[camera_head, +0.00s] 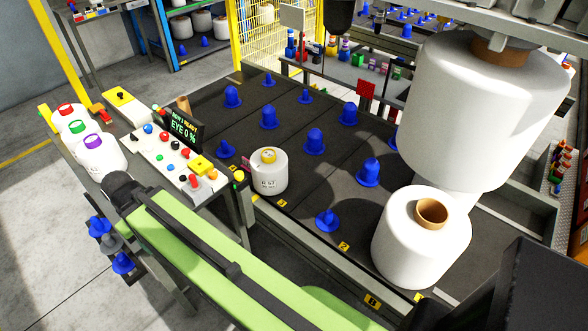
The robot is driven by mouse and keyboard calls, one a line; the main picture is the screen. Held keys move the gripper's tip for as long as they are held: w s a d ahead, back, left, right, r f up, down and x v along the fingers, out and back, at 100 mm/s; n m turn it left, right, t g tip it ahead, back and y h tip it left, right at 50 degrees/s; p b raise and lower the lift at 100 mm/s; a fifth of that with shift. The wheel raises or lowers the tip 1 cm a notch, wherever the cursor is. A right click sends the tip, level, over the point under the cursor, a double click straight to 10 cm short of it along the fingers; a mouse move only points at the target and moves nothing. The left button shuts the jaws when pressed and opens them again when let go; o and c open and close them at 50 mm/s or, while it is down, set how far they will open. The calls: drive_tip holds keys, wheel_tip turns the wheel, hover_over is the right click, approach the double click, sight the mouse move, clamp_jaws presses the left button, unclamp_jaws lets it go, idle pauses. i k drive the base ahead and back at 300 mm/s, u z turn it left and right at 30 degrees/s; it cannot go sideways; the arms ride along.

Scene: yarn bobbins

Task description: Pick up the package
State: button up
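No box-like package shows; the white yarn bobbins are the nearest match. A small white bobbin (269,173) with a yellowish core and printed label stands upright at the near left edge of the dark deck (262,143). A larger white bobbin (420,240) with a brown core stands upright at the lower right. A very large white bobbin (480,110) hangs above it at the right, partly overlapping it in view. My green arm crosses the lower foreground to a dark joint at the left. I cannot make out my gripper's fingers.
Several blue pegs (315,141) stand up from the deck. A control panel (172,160) with buttons and a small display (185,128) is at left. Three white bobbins with coloured tops (93,145) stand beside it. A yellow mesh fence (275,35) rises behind. Floor is clear at far left.

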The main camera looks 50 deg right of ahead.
sight(270, 164)
drive_tip(key=z, duration=0.2)
drive_tip(key=i, duration=1)
drive_tip(key=u, duration=0.05)
